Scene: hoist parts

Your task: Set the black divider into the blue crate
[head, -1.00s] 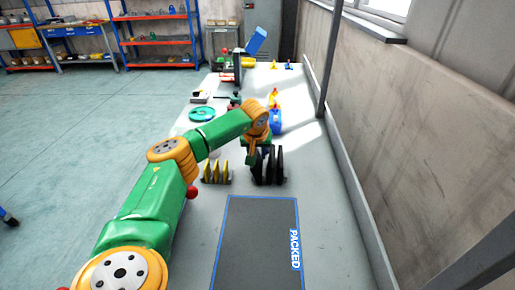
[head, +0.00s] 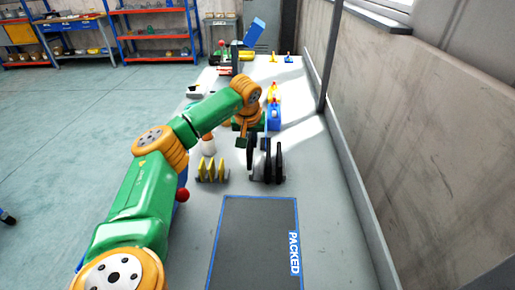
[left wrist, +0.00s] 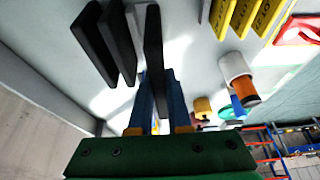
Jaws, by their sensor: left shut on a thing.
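My left gripper (head: 249,137) is shut on a black divider (head: 251,156), an upright thin plate. In the left wrist view the divider (left wrist: 153,45) stands between the two blue fingers (left wrist: 159,82). Two other black dividers (head: 280,162) stand upright just to its right in the head view; both also show in the left wrist view (left wrist: 92,42). I cannot tell whether the held divider's lower edge is clear of the holder. I cannot make out the blue crate for certain; a bit of blue shows beside my left forearm. My right gripper is not in view.
Yellow plates (head: 212,170) stand in a row left of the black dividers. A dark mat (head: 255,240) marked PACKED lies bare in front. A blue object (head: 274,119) stands just behind my gripper. A wall runs along the right side.

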